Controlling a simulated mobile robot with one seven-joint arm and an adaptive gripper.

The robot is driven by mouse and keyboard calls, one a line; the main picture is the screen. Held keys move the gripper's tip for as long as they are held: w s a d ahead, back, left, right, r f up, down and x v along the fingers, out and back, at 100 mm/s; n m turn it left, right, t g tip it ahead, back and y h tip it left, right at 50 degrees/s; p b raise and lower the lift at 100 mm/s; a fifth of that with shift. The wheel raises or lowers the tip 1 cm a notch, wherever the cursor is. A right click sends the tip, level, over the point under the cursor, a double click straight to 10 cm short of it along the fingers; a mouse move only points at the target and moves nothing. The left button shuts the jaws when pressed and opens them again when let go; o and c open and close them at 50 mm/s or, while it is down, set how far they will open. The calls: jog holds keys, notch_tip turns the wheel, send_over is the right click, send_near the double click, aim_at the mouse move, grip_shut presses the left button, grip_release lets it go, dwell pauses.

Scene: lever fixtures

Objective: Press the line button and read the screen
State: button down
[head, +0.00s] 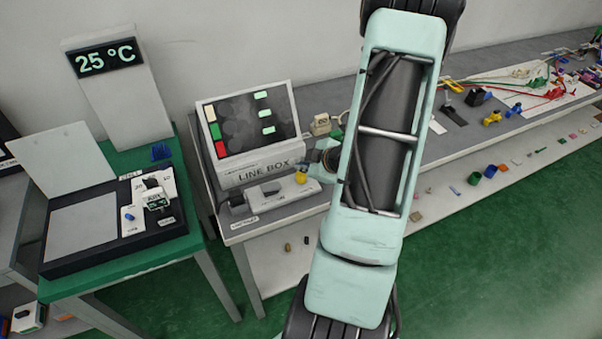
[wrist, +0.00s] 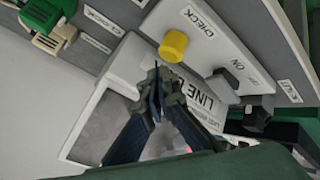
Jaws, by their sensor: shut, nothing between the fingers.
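The line box (head: 262,168) stands on the grey bench in the head view, with a tilted screen (head: 252,122). The screen shows a dark picture, white, green and red blocks at its left, and several pale green tags; any small text is unreadable. A round yellow button (head: 300,177) sits on the box's front ledge. In the wrist view the yellow button (wrist: 174,46) is beside the word CHECK. My gripper (wrist: 157,82) is shut and empty, its fingertips close to the button with a small gap showing. In the head view my arm partly hides the gripper.
A black switch (wrist: 225,86) marked OFF and ON is beside the button. A green-topped table (head: 130,275) with a black-framed panel and a 25 °C display (head: 105,57) stands left. Cables and small parts lie along the bench at right.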

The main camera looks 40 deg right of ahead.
aim_at(302, 175)
dwell(0.4)
jog(key=shift+f+b, duration=0.45)
jog(key=shift+f+b, duration=0.55)
jog(key=shift+f, duration=0.1)
dwell(0.6)
jog(key=shift+r, duration=0.15)
jog(key=shift+r+p, duration=0.95)
notch_tip(302, 175, up, 5)
jog(key=p, duration=0.4)
dwell(0.7)
